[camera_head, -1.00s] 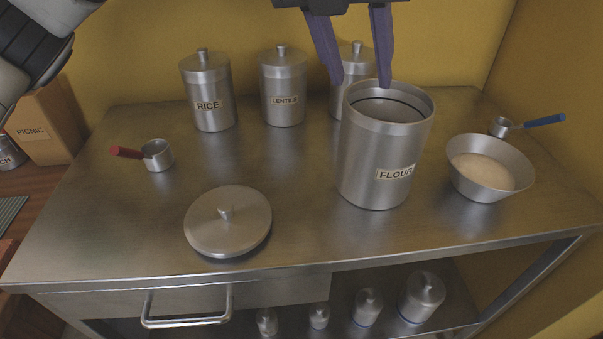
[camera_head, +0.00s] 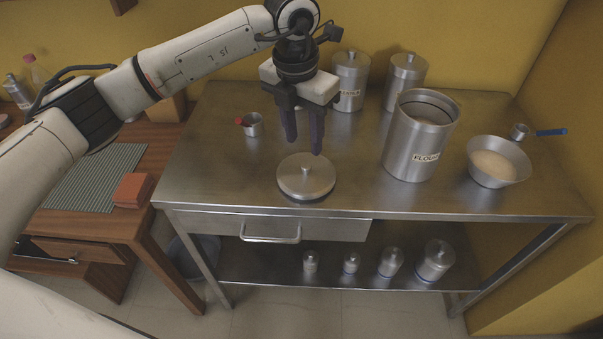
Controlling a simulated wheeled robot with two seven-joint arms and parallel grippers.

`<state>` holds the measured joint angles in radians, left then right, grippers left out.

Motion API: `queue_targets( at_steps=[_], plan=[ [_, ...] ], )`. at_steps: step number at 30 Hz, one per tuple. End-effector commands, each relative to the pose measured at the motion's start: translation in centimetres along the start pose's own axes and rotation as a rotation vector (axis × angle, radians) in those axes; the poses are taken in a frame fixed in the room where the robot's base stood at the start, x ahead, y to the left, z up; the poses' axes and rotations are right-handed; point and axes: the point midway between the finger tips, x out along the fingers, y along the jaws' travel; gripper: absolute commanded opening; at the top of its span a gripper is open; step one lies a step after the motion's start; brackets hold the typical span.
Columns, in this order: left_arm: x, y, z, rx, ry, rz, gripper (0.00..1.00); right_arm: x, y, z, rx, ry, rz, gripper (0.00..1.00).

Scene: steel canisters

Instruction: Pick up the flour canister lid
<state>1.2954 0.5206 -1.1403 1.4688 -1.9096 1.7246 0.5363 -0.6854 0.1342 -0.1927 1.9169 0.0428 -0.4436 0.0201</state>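The flour canister lid (camera_head: 306,180) is a round steel disc with a small knob, lying flat on the steel table near its front edge. The open flour canister (camera_head: 411,143) stands to its right without a lid. My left gripper (camera_head: 304,146) points down just above and behind the lid. Its two purple fingers are apart with nothing between them; the knob sits a little below the fingertips. My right gripper is not in view.
Two lidded canisters (camera_head: 349,82) (camera_head: 405,74) stand at the back. A red-handled cup (camera_head: 252,124) is left of the gripper. A steel bowl of flour (camera_head: 496,164) and a blue-handled cup (camera_head: 519,131) are at the right. Small canisters (camera_head: 390,262) stand on the lower shelf (camera_head: 270,262).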

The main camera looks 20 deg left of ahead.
Motion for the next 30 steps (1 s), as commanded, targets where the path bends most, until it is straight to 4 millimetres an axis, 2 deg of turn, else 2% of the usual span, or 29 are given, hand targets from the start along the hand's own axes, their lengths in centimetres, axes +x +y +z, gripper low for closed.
queue_targets(
  at_steps=[3, 8, 15, 19, 25, 26, 30],
  plan=[
    [1.9, 0.0, -0.1, -0.002, 0.003, -0.001, 0.39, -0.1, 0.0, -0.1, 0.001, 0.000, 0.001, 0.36],
    [3.3, 0.0, -0.1, -0.002, 0.001, -0.001, 0.39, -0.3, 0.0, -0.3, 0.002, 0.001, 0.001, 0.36],
    [6.9, -0.2, -0.3, -0.003, 0.002, 0.000, 0.39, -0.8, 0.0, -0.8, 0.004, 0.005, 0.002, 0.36],
    [7.8, -0.2, -0.3, -0.002, 0.000, -0.001, 0.39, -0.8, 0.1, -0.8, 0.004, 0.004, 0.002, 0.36],
    [7.8, -0.2, -0.2, -0.002, -0.001, 0.000, 0.39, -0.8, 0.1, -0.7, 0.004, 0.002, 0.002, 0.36],
    [7.8, -0.2, -0.2, -0.002, -0.001, 0.000, 0.37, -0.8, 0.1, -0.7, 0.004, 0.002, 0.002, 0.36],
    [7.8, -0.2, -0.2, -0.002, -0.001, 0.000, 0.13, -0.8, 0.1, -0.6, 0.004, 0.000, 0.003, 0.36]
  ],
)
